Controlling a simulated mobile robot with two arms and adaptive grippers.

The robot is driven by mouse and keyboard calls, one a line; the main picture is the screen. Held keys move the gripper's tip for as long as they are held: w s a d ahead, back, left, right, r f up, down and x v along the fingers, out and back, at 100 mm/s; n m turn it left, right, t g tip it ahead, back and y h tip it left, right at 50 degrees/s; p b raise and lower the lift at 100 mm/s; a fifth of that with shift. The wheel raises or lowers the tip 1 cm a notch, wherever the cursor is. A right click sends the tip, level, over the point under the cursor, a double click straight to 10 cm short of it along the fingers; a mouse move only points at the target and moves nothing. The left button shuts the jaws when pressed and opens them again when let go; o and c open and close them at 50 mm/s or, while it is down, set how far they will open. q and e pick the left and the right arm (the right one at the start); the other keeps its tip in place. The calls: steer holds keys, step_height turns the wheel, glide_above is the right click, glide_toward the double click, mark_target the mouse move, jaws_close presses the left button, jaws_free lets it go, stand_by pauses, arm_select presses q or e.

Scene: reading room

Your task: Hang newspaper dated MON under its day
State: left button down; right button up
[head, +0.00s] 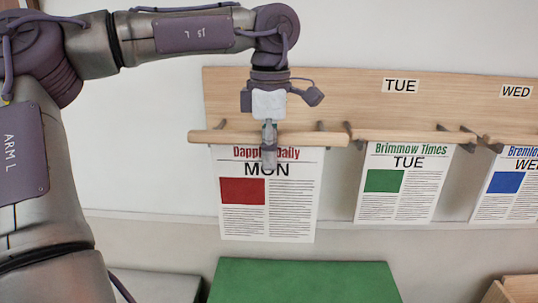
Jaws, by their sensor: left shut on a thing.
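The MON newspaper (267,205), titled Dapple Daily with a red block, hangs from a wooden rod (215,137) at the left end of the wooden board (330,95). My left gripper (269,148) comes down from above and is shut on this rod at its middle, covering part of the title and date. The rod is level in front of two dark brackets (321,126); I cannot tell whether it rests in them. No day label shows above it; my gripper and wrist cover part of the board there. My right gripper is out of view.
The TUE newspaper (397,200) hangs under the TUE label (400,86). The WED newspaper (508,200) hangs under the WED label (515,91), cut off at right. Neighbouring rod ends nearly meet. A green surface (300,282) lies below, with a wooden piece (518,290) at lower right.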

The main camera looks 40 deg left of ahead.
arm_select(q)
steer(key=w+a+f+p, duration=0.2)
steer(key=w+a, duration=0.4)
steer(key=w, duration=0.1)
steer(key=shift+w+a+f+p, duration=0.15)
steer(key=shift+w+a+p, duration=0.05)
steer(key=shift+p, duration=0.2)
stand_by(0.6)
